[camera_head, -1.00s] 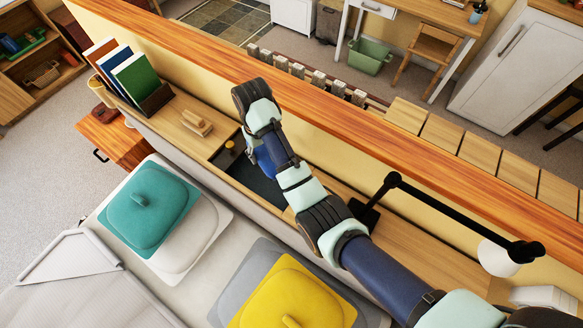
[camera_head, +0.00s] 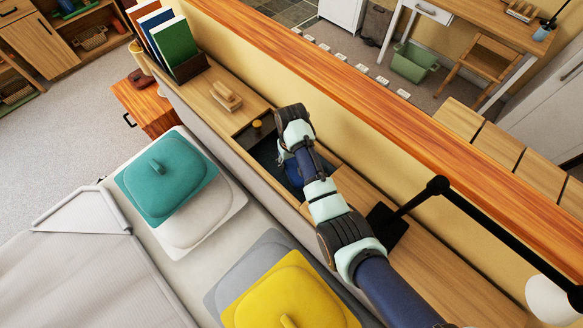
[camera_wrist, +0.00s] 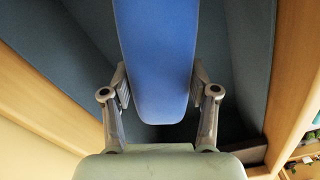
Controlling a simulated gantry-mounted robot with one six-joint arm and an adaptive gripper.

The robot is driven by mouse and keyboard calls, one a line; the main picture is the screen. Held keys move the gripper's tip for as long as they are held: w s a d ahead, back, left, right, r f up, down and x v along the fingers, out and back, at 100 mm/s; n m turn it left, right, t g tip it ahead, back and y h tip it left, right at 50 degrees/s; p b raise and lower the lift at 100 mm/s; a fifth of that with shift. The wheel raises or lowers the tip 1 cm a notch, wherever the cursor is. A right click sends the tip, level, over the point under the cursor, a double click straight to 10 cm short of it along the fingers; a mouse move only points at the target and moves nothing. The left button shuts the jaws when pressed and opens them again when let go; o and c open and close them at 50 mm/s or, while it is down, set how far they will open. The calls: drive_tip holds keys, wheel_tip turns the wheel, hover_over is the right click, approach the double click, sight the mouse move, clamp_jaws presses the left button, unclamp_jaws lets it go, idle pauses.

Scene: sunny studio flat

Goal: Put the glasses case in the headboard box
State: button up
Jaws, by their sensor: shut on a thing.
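The glasses case (camera_wrist: 157,50) is blue and long with a rounded end. In the wrist view it lies between the two fingers of my gripper (camera_wrist: 160,92), which is shut on it. In the head view a small part of the blue case (camera_head: 293,172) shows beside my gripper (camera_head: 297,158); my arm hides the rest. The headboard box (camera_head: 265,152) is a dark-lined recess in the wooden headboard top. The case is at this recess, with dark lining on both sides of it in the wrist view. I cannot tell whether it touches the bottom.
A wooden block with a handle (camera_head: 226,96) sits on the shelf left of the recess, with upright books (camera_head: 172,50) farther left. A black lamp (camera_head: 437,187) stands right of my arm.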

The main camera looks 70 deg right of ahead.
sight(292, 168)
drive_tip(key=shift+f+b, duration=0.4)
drive_tip(key=shift+f, duration=1.6)
drive_tip(key=shift+f, duration=0.2)
drive_tip(key=o, duration=1.2)
drive_tip(key=shift+r, duration=0.15)
wheel_tip(292, 168, up, 12)
drive_tip(key=shift+r+p, duration=0.1)
drive_tip(key=shift+p, duration=1.1)
